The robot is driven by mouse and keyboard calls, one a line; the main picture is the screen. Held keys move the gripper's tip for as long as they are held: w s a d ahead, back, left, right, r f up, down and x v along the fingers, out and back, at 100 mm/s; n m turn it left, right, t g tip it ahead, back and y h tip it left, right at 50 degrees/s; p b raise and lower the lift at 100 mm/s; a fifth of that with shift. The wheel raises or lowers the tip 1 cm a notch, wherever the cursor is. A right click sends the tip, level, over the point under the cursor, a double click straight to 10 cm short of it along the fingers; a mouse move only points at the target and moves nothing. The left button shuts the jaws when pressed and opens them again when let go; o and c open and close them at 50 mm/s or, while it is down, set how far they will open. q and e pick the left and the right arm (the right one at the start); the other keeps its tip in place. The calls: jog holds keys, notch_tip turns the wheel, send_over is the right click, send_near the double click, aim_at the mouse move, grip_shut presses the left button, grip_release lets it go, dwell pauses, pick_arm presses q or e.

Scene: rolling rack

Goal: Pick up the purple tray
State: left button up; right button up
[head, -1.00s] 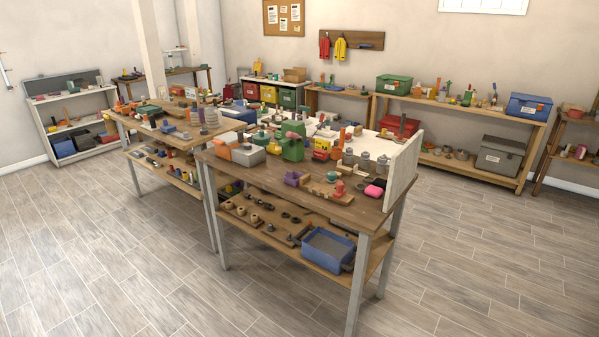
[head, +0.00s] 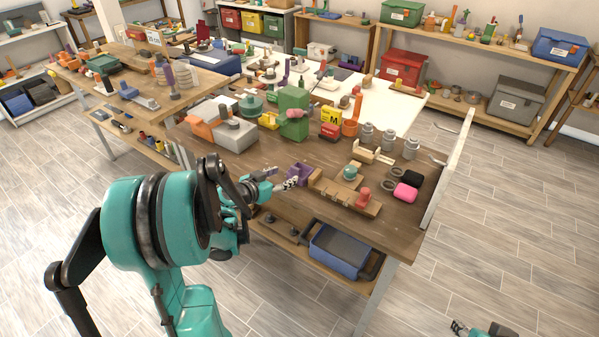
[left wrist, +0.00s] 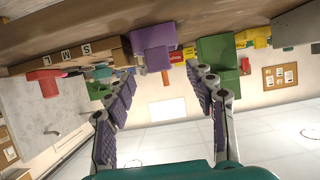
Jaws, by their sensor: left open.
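The purple tray (head: 299,172) is a small box-like tray on the wooden bench top near its front edge. In the left wrist view the purple tray (left wrist: 154,44) appears upside down, ahead of and between the fingertips. My left gripper (head: 279,178) is open just left of and in front of the tray; in the left wrist view its fingers (left wrist: 160,76) are spread with nothing between them. Whether a finger touches the tray is unclear. Part of my right gripper (head: 466,328) shows at the bottom right edge, away from the bench; its jaw state is unclear.
Right of the tray is a wooden fixture (head: 335,189) with a red knob piece (head: 363,197). A green machine (head: 292,113) and a grey-orange block (head: 228,130) stand behind. A blue bin (head: 338,252) is on the lower shelf. A white panel (head: 446,172) bounds the bench's right.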

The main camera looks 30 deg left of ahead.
aim_at(294, 169)
pick_arm(q)
jog(key=shift+b+x, duration=0.3)
jog(key=shift+x, duration=0.45)
jog(key=x, duration=0.2)
jog(key=b+x, duration=0.2)
jog(key=x, duration=0.1)
jog(key=shift+w+d+r, duration=0.2)
jog(key=shift+w+r, duration=0.05)
jog(key=shift+w, duration=0.25)
jog(key=shift+r, duration=0.1)
jog(key=shift+s, duration=0.1)
grip_shut()
